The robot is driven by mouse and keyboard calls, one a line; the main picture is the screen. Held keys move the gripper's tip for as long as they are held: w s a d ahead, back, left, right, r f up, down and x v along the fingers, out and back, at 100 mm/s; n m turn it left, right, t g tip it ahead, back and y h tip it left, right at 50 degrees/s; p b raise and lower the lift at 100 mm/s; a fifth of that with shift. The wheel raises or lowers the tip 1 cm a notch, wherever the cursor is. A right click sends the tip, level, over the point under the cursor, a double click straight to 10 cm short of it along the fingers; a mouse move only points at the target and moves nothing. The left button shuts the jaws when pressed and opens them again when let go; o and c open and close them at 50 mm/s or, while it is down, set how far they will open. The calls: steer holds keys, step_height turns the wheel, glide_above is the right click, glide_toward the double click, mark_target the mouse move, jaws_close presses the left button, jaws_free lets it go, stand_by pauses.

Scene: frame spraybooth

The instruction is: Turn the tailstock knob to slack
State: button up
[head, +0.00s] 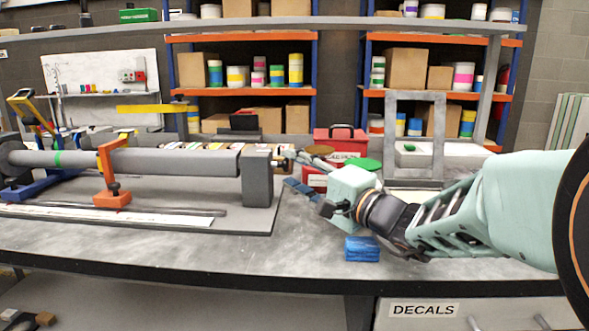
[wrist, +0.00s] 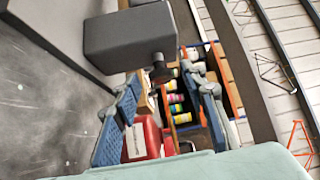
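The tailstock (head: 256,180) is a dark grey block at the right end of a long grey tube (head: 180,162) on the bench; it also fills the upper left of the wrist view (wrist: 130,38). Its dark knob (wrist: 158,70) sticks out of the block's end face on a short stem. In the head view the knob (head: 279,165) is small and hard to make out. My gripper (head: 296,172) is to the right of the tailstock, pointing at it. In the wrist view its blue-padded fingers (wrist: 170,90) are spread wide, with the knob between and just beyond their tips, apparently untouched.
A red toolbox (head: 340,145) stands behind my gripper, with a green disc (head: 363,163) near it. A blue block (head: 362,249) lies on the bench below my wrist. A grey upright frame (head: 415,135) stands at the right. The front bench strip is mostly clear.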

steer(key=v, duration=0.5)
steer(key=shift+s+d, duration=0.25)
steer(key=shift+s, duration=0.05)
